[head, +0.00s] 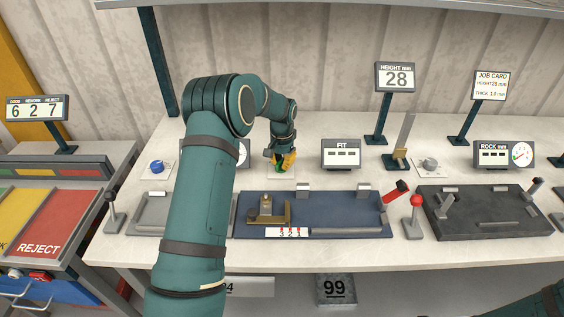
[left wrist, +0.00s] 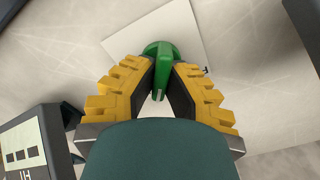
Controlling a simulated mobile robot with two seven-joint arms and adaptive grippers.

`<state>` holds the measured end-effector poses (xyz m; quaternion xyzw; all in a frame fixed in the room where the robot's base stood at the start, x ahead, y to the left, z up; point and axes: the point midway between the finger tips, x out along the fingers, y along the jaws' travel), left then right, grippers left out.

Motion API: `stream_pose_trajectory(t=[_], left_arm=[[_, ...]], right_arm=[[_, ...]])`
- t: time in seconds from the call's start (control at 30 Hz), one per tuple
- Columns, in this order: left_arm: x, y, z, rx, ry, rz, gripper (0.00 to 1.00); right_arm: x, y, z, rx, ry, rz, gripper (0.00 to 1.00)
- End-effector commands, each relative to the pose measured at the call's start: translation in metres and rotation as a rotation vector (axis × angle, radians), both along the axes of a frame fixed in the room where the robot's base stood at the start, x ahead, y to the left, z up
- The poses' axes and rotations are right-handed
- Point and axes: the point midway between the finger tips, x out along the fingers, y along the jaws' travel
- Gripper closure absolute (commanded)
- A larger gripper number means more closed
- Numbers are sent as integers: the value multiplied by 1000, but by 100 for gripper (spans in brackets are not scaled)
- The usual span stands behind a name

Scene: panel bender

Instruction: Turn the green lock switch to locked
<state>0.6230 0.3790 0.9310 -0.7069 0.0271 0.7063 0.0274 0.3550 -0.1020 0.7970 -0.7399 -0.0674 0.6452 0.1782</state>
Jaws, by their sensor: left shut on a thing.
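The green lock switch (left wrist: 163,68) stands on a white square plate (left wrist: 190,30) on the bench. My left gripper (left wrist: 158,85) is over it with its yellow fingers closed on the two sides of the green handle. I cannot read any lock marking on the plate. My right gripper is not in view; only a bit of my right arm shows at the bottom right corner.
A blue knob (head: 156,166) is to the left and a grey knob (head: 429,164) to the right. A blue fixture plate (head: 340,213) with a brass block (head: 268,212) lies in front.

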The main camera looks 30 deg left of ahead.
Motion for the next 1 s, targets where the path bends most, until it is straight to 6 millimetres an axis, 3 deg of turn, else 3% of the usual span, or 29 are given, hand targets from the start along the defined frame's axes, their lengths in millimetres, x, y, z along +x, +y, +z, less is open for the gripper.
stream_pose_trajectory(t=[0.1, 0.13, 0.2, 0.63, 1.0], left_arm=[[-1, -1, -2, -2, 5, -1, 100], [-1, -1, -2, -2, 5, -1, 81], [-1, -1, -2, -2, 4, 0, 59], [0, 0, 9, 0, -1, 1, 59], [1, 0, 80, 0, -2, 1, 59]], right_arm=[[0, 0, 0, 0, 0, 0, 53], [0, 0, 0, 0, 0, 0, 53], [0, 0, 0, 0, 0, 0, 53], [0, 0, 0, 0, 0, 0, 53], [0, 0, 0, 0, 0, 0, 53]])
